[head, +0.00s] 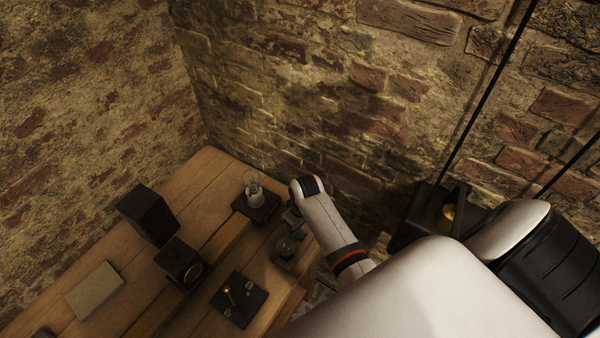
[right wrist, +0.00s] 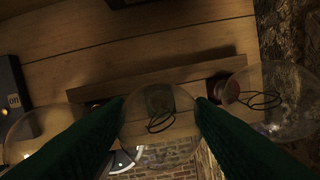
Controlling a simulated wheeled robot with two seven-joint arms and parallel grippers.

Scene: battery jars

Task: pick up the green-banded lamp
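In the right wrist view, two dark green fingers of my right gripper (right wrist: 160,104) stand apart on both sides of a clear glass globe (right wrist: 160,125) with a dark wire loop inside. The globe's edges meet the fingers in the picture; whether they grip it is not clear. No green band shows plainly on any lamp. Two more glass globes show, one at the left (right wrist: 38,132) and one at the right (right wrist: 270,100). In the head view the right gripper (head: 295,222) is small and dark, beside a glass lamp (head: 285,248). My left gripper is out of view.
On the wooden table (head: 205,180), another lamp (head: 254,190) stands on a dark square base. Black boxes (head: 150,213), a dark plate with brass parts (head: 240,300) and a pale block (head: 95,290) lie to the left. Brick walls (head: 300,90) close off the back.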

